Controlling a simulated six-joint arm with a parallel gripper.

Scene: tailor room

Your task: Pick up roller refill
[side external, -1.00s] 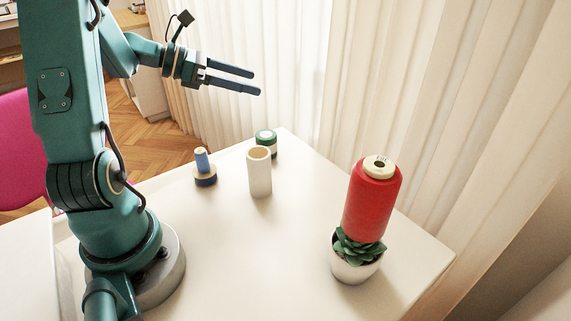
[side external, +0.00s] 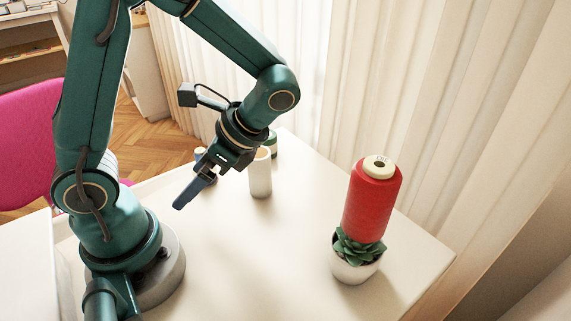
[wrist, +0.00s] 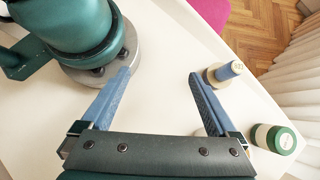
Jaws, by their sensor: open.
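The roller refill, which I take to be the white hollow cylinder (side external: 260,178), stands upright on the white table, just right of my gripper (side external: 184,196) in the side view. Its upper left edge is close to the gripper body in that picture; I cannot tell whether they touch. My gripper, also in the wrist view (wrist: 159,74), is open, with bare table between its fingers. It points down and left, above the table. In the wrist view the cylinder is mostly or wholly hidden behind the gripper.
A blue spool (wrist: 229,70) stands on a tape roll (wrist: 211,76), right of the fingers. A green-and-white roll (wrist: 275,139) stands farther right. A red thread cone (side external: 371,205) rests on a potted succulent (side external: 355,268) at right. The front middle of the table (side external: 250,260) is clear.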

